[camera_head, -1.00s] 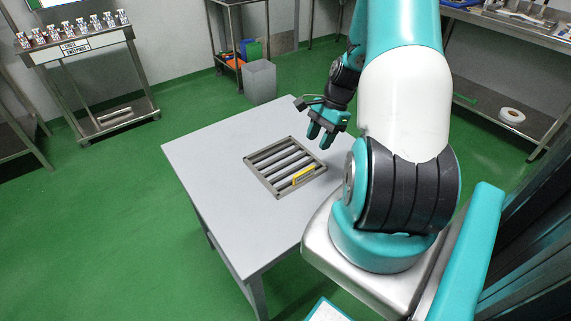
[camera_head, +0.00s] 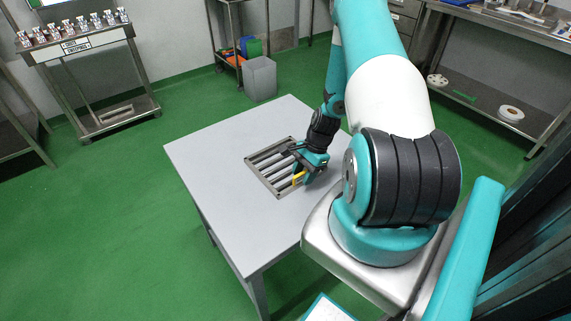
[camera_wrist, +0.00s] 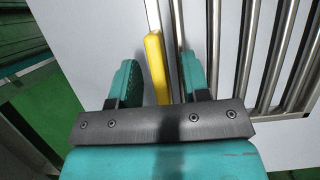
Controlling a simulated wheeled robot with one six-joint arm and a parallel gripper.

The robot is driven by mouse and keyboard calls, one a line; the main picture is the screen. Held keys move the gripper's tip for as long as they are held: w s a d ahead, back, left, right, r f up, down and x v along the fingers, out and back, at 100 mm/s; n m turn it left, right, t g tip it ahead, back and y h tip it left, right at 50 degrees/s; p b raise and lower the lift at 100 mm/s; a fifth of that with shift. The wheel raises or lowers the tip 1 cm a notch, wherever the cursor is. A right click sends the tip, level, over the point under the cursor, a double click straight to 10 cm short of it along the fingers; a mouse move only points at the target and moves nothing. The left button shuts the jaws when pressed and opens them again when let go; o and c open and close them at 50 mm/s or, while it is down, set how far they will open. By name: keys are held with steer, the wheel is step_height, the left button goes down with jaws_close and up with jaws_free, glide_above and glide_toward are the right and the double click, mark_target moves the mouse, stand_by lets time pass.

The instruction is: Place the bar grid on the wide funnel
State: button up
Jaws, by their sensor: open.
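The bar grid (camera_head: 262,173), a square metal frame with several parallel bars and a yellow handle (camera_head: 298,179), lies flat on the grey table. My gripper (camera_head: 306,176) is down at the grid's right side, by the yellow handle. In the wrist view, the open jaws (camera_wrist: 155,80) stand on either side of the yellow handle (camera_wrist: 156,68), with gaps between it and the fingers. The grid's bars (camera_wrist: 250,50) show to the right there. My arm hides the grid's right part in the head view. I see no wide funnel.
The grey table (camera_head: 215,165) is bare around the grid. A grey bin (camera_head: 260,78) stands on the green floor behind it. A trolley with several small items (camera_head: 75,40) is at the back left, and a steel bench (camera_head: 490,80) is at the right.

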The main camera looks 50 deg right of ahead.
jaws_close()
steer(key=shift+r, duration=0.1)
